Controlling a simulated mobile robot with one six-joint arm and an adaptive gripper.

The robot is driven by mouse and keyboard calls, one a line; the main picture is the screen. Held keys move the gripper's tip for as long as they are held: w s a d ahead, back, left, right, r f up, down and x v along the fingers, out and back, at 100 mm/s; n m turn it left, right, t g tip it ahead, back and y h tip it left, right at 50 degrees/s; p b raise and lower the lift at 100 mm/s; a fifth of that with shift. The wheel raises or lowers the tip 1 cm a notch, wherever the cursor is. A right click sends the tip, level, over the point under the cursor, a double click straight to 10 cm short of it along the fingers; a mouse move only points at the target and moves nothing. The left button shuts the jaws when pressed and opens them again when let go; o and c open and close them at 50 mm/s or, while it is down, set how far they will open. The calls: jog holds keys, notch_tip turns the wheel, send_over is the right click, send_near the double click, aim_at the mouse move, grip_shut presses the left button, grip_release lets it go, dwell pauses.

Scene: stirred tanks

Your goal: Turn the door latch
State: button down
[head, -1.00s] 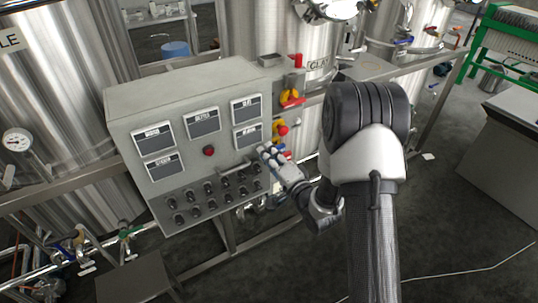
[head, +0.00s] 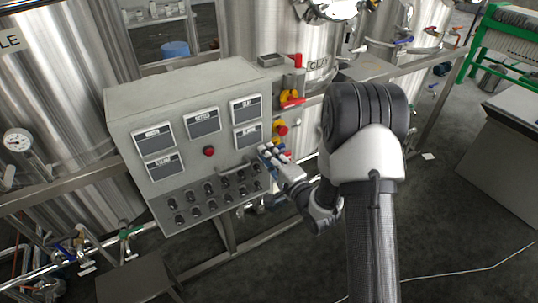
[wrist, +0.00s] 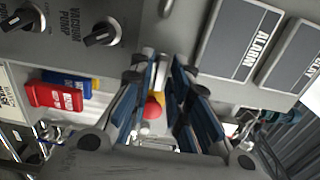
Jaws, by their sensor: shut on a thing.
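The door latch is a small pale metal piece (wrist: 161,68) at the right edge of the grey control cabinet (head: 190,85). In the wrist view it shows narrowly between my fingertips, and most of it is hidden by them. My gripper (head: 269,152) is at the cabinet's lower right front edge. Its blue-padded fingers also show in the wrist view (wrist: 163,75), shut on the latch from both sides. In the head view the fingers cover the latch.
Black knobs (head: 209,188) and a red button (head: 209,151) are on the cabinet front. A red-and-yellow stop button (head: 281,128) is close beside my gripper. Red (wrist: 52,96) and blue tags hang nearby in the wrist view. Steel tanks (head: 75,60) stand behind.

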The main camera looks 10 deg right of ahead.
jog(key=c, duration=1.7)
grip_release()
jog(key=v, duration=1.2)
